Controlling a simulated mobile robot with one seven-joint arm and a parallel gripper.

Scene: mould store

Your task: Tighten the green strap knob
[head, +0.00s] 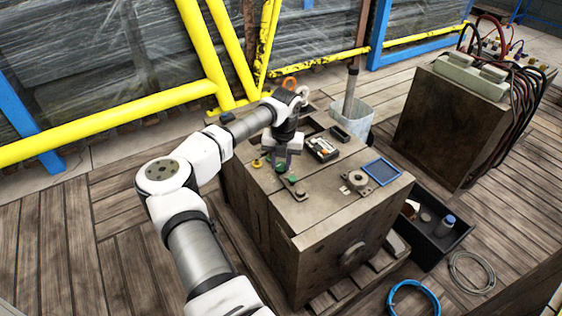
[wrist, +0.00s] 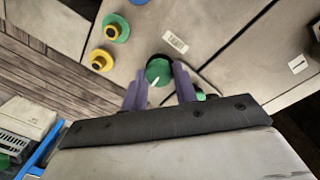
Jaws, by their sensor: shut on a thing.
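The green knob (wrist: 158,75), round with a white pointer line, sits on the top of the brown metal mould block (head: 330,215). My gripper (wrist: 160,80) has its purple fingers on either side of this knob, shut on it. In the head view my gripper (head: 283,158) reaches down to the block's top near its far left edge. A strap is not clearly seen. Part of another green piece (wrist: 201,95) shows behind the right finger.
A blue-framed panel (head: 382,172) and a round fitting (head: 357,180) are on the block's right. A black bin (head: 432,240) stands beside it; yellow rails (head: 110,124) run behind.

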